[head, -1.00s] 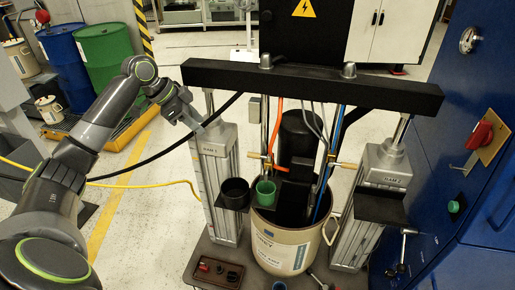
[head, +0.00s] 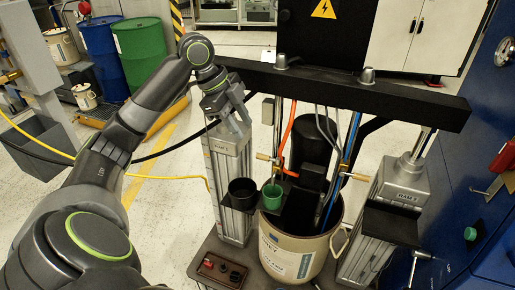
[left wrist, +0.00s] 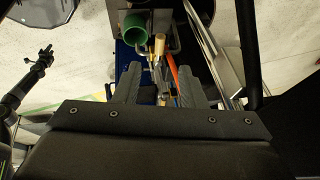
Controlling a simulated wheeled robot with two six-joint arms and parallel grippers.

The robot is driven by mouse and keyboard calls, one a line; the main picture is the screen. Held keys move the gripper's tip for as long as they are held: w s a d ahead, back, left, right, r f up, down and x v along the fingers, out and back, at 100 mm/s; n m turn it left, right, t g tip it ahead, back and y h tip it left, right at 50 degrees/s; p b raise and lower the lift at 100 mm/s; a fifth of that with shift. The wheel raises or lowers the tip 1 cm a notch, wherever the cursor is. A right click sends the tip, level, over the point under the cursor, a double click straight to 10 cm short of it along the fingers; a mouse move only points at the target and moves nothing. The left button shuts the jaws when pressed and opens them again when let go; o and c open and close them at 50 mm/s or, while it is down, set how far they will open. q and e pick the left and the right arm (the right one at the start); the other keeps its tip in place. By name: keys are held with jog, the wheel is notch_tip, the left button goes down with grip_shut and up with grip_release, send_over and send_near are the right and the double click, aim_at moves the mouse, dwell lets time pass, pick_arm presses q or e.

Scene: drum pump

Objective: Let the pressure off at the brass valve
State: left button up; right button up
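A brass valve (head: 266,158) with a tan handle sits on the pump's left pipe, next to the orange hose. A second similar brass fitting (head: 352,176) is on the right side. My left gripper (head: 243,121) is above the left cylinder, up and left of the left valve, and apart from it. In the left wrist view the two fingers (left wrist: 160,88) are spread and nothing is visibly clamped. A tan handle (left wrist: 159,45) shows beyond the fingertips there, near the orange hose. My right gripper is not in view.
A black crossbeam (head: 340,92) spans two grey cylinders (head: 228,180). A beige drum (head: 285,252) sits below the pump. Hoses and cables hang close to the valve.

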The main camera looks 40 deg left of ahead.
aim_at(260, 154)
pick_arm(q)
jog(key=x, duration=0.9)
jog(key=shift+d+f, duration=0.15)
jog(key=shift+f, duration=0.1)
grip_shut()
